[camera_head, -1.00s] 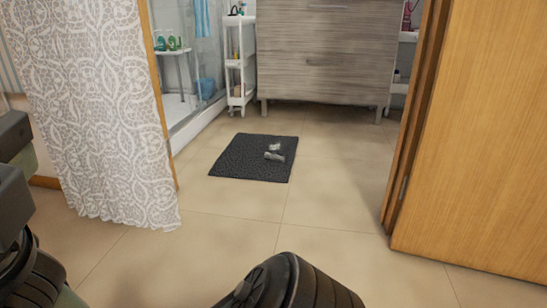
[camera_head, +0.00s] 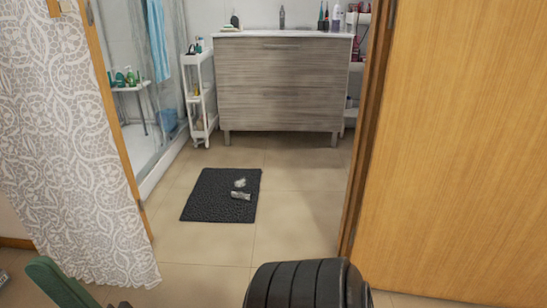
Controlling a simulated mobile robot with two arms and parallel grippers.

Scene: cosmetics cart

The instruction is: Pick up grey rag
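Two small light grey crumpled items lie on the dark floor mat (camera_head: 205,199) beyond the doorway. The rear one (camera_head: 240,183) is a small pale clump, and the front one (camera_head: 241,196) looks like a small roll or folded cloth. I cannot tell for sure whether either is the grey rag. Neither gripper shows; only dark parts of my own arms are at the bottom edge, well short of the mat.
A doorway opens between a patterned white curtain (camera_head: 62,150) on the left and a wooden door (camera_head: 455,150) on the right. Behind the mat stand a wood-grain vanity (camera_head: 283,90) and a narrow white cart (camera_head: 199,95). The tiled floor between is clear.

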